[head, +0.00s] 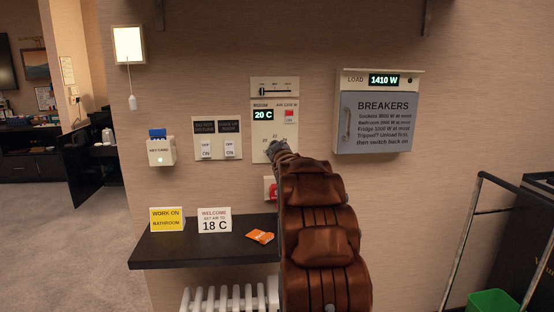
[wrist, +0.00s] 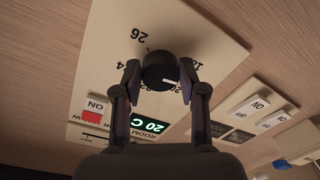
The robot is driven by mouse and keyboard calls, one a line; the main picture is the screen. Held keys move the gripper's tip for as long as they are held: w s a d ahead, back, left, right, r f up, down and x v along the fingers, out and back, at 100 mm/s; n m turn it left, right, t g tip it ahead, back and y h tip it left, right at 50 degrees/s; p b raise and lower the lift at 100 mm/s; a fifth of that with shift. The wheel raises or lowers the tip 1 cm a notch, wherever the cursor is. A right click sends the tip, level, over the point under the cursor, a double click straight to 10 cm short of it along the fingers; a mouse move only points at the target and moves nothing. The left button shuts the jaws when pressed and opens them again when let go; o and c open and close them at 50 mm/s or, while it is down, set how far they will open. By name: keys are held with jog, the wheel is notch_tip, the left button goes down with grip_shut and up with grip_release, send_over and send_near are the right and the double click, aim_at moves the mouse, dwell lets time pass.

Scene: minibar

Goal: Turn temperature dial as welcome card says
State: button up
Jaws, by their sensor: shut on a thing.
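The welcome card (head: 214,220) stands on the dark shelf in the head view and reads "SET AIR TO 18 C". The temperature panel (head: 259,133) is on the wall, and its green display (head: 263,114) reads 20 C. The display also shows upside down in the wrist view (wrist: 150,125). The round dark dial (wrist: 160,72) sits between the fingertips of my gripper (wrist: 160,80), which is shut on it. Numbers such as 26 are printed around the dial. In the head view my arm hides the dial and most of my gripper (head: 277,148).
Switches (head: 217,138) and a key card holder (head: 161,150) are left of the panel. A breaker box (head: 376,120) is to the right. Below are a shelf (head: 180,252) with a yellow sign (head: 167,219) and an orange packet (head: 260,236). A metal frame (head: 490,235) stands at right.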

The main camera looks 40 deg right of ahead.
jog(key=shift+n+b, duration=1.1)
jog(key=shift+n, duration=0.9)
jog(key=o, duration=1.1)
jog(key=shift+s+r, duration=0.1)
jog(key=shift+s, duration=0.05)
jog(key=v, duration=1.1)
jog(key=shift+s+a, duration=0.25)
jog(key=shift+a, duration=0.1)
